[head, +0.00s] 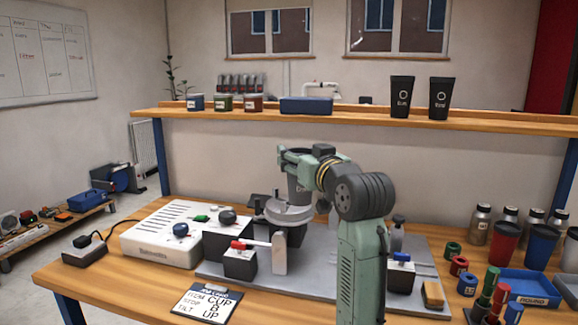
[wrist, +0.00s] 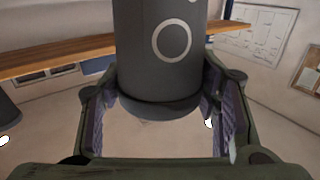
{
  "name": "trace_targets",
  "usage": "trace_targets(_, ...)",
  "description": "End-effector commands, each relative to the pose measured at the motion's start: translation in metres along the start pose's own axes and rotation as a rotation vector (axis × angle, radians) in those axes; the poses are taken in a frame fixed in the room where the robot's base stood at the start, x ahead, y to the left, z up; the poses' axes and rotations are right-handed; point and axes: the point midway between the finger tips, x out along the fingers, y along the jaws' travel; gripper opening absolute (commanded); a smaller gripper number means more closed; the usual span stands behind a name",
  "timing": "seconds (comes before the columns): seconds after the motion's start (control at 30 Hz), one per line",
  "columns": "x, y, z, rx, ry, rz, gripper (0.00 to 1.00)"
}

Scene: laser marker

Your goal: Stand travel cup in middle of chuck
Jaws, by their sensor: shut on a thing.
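A dark grey travel cup (head: 298,190) is upright in my gripper (head: 297,158), above the left part of the grey machine plate. The cup shows large in the wrist view (wrist: 165,45), with a pale ring mark on its side and a finger on each side of it. My gripper (wrist: 160,115) is shut on it. The round light grey chuck (head: 288,213) is directly below the cup. The cup's lower end overlaps the chuck in the head view; I cannot tell whether it touches or is centred.
A white control box (head: 165,236) and a red-handled block (head: 240,262) stand left of the chuck. Two dark cups (head: 402,97) (head: 439,98) stand on the shelf (head: 350,121). Cups, bottles and a blue tray (head: 528,288) crowd the right.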

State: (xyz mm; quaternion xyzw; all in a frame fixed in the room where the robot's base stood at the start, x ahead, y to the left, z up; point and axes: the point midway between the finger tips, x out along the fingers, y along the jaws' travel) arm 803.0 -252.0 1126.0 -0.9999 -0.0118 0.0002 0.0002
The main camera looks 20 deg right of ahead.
Motion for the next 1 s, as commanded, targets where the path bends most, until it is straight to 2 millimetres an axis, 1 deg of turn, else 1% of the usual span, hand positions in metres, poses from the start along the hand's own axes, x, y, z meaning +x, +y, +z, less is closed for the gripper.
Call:
trace_targets(0.03,0.014,0.001,-0.002,0.002,-0.003,-0.001,0.45)
trace_targets(0.2,0.057,0.005,0.002,0.001,-0.002,-0.001,0.45)
trace_targets(0.33,0.077,0.007,0.005,0.001,0.001,0.0,0.45)
trace_targets(0.47,0.086,0.007,0.006,-0.001,0.001,0.0,0.45)
trace_targets(0.53,0.094,0.007,0.007,-0.001,0.0,-0.001,0.45)
trace_targets(0.57,0.096,0.008,0.011,0.0,-0.002,0.0,0.45)
trace_targets(0.6,0.095,0.009,0.02,0.002,-0.002,0.001,0.45)
trace_targets(0.73,0.094,0.009,0.037,0.001,0.0,0.001,0.45)
trace_targets(0.83,0.094,0.008,0.043,-0.001,0.001,0.001,0.45)
trace_targets(1.0,0.094,0.008,0.044,-0.001,0.002,0.0,0.45)
